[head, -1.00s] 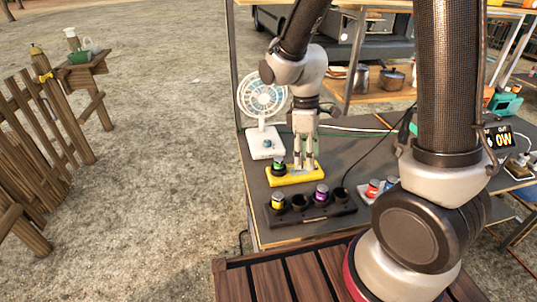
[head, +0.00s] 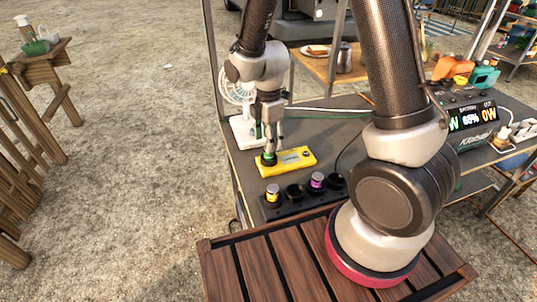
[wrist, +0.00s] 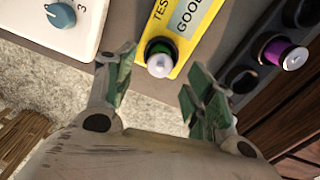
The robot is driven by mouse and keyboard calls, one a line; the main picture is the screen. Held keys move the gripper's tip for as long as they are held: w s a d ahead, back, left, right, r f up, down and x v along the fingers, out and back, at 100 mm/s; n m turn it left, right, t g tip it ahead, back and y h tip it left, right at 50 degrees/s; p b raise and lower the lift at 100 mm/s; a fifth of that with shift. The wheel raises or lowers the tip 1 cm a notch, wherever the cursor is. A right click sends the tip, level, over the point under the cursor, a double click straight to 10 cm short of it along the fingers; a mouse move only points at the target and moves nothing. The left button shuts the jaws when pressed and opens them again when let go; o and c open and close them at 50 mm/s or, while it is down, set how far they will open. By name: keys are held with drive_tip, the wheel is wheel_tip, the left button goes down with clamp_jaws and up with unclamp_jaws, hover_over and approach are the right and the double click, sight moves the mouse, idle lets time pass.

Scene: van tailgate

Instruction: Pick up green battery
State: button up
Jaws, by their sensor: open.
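The green battery (head: 268,158) stands upright in the left end of the yellow tester (head: 297,162) on the grey table. In the wrist view the battery (wrist: 158,62) shows its pale round top and green band, seated at the end of the tester (wrist: 196,28) near the word "GOOD". My gripper (head: 268,141) points down, just above the battery in the head view. In the wrist view my gripper (wrist: 161,88) is open and empty, with the battery ahead between its two green-padded fingers. I cannot tell the exact height gap.
A black battery holder (head: 300,203) with a yellow battery (head: 273,193), a purple battery (head: 317,181) and empty slots stands in front of the tester. A white fan (head: 243,130) stands close behind and left. A power station (head: 468,120) stands at the right.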

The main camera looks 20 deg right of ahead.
wheel_tip(320, 180, down, 4)
drive_tip(key=shift+f, duration=0.2)
clamp_jaws()
drive_tip(key=shift+r, duration=0.1)
